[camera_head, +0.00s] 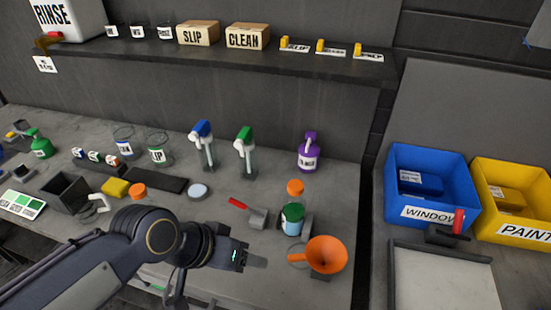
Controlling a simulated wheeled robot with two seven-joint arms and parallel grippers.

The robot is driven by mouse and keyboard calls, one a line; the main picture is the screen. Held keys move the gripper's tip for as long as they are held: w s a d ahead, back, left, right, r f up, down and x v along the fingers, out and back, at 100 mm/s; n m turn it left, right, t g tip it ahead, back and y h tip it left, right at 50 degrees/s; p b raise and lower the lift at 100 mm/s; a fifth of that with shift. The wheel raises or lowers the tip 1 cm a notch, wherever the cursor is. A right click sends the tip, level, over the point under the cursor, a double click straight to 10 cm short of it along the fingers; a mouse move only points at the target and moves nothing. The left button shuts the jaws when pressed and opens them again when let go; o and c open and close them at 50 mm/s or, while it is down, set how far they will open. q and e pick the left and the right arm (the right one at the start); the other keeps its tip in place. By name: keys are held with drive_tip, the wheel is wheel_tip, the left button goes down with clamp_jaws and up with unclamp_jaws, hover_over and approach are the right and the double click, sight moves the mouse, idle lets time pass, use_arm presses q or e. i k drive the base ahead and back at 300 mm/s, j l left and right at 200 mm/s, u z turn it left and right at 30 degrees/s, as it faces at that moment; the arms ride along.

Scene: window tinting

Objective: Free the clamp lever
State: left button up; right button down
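A red upright lever (458,222) stands on a dark block (440,234) at the back edge of a pale tray (446,280) on the right; it looks like the clamp lever. The lever stands in front of the blue and yellow bins. My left gripper (255,261) is over the front of the bench, left of the orange funnel and well to the left of the lever. Its fingers are small and seen edge-on, so I cannot tell whether they are open or shut. I see nothing held in it. My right gripper is not in view.
Spray bottles stand behind. A blue bin (432,217) and a yellow bin (522,235) stand on the right. A shelf runs along the back.

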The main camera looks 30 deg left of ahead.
sight(239, 204)
drive_tip(key=u, duration=1.25)
